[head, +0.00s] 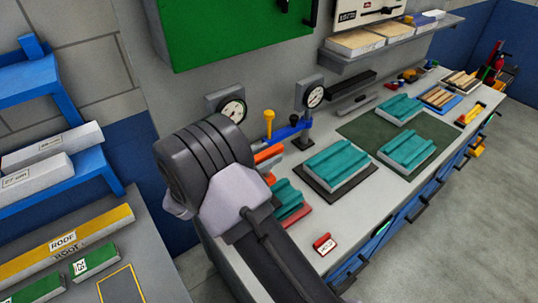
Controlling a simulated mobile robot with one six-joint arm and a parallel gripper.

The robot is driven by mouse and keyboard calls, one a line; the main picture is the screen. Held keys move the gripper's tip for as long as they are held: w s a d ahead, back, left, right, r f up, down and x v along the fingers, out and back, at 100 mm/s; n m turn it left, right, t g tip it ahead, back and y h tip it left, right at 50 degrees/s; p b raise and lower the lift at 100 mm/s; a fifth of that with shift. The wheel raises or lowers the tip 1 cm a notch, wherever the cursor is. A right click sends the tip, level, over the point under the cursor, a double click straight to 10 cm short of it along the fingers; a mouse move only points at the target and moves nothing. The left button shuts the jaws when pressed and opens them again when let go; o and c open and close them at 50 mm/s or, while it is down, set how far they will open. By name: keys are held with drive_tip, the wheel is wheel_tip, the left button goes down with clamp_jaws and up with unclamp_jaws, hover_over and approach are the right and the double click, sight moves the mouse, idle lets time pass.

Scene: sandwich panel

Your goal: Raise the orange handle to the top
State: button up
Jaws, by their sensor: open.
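In the head view, my dark grey arm crosses the middle of the picture and hides part of the bench. My gripper does not show. An orange piece (268,153) sticks out just right of the arm's thick upper end, partly hidden by it; another bit of orange shows just below. Above it, a yellow-orange upright knob (268,122) stands beside a blue bar (290,130) that slopes up to the right. I cannot tell which of these is the orange handle, nor how high it sits on its travel.
Two dial gauges (232,108) (313,96) stand near the wall. Teal ridged panels (340,160) lie on the bench, and a small red-and-white block (324,244) lies near its front edge. A green cabinet (230,30) hangs above. Blue shelves (85,165) stand at left; open floor is at right.

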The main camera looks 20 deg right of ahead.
drive_tip(key=shift+w+d, duration=0.2)
drive_tip(key=shift+d, duration=0.3)
clamp_jaws()
idle(1.1)
